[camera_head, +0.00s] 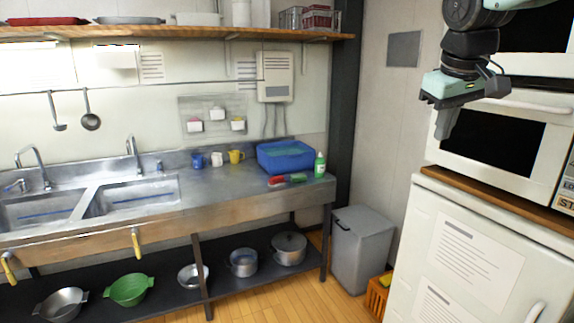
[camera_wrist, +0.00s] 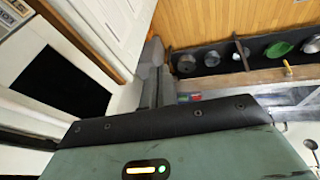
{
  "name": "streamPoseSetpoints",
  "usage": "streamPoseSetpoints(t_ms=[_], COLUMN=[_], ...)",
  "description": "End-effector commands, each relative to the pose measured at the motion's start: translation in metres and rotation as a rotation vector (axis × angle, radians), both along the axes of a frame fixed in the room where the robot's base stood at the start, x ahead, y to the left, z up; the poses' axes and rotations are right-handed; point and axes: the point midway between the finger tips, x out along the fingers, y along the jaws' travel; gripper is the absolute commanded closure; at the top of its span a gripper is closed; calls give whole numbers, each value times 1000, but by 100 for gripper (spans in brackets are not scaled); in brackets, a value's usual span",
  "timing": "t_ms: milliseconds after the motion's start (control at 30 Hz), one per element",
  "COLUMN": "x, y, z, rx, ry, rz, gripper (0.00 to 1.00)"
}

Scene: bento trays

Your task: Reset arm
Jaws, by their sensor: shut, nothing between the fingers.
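My gripper (camera_head: 446,122) is raised at the upper right in the head view, pointing down in front of the microwave (camera_head: 492,146). Its fingers are together and nothing is held. In the wrist view my gripper (camera_wrist: 152,75) shows as two dark grey fingers side by side, touching no object. The upper part of my arm is cut off by the frame's top edge.
The microwave stands on a wooden board above a white fridge (camera_head: 455,235). A grey bin (camera_head: 362,250) stands beside it. The steel counter (camera_head: 225,190) holds several cups and a blue basin (camera_head: 285,156). Floor shows between counter and fridge.

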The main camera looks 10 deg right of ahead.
Motion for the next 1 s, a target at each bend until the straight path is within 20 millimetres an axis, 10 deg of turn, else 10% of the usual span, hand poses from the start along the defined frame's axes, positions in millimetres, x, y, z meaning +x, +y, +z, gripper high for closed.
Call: streamPoseSetpoints(t_ms=[200, 400, 700, 1000], x=[-51, -138, -248, -260], y=[119, 195, 222, 221], z=[-103, -189, -268, -276], rx=[88, 129, 119, 115], ry=[108, 223, 344, 356], rz=[215, 382, 517, 531], gripper=[100, 100, 100, 100])
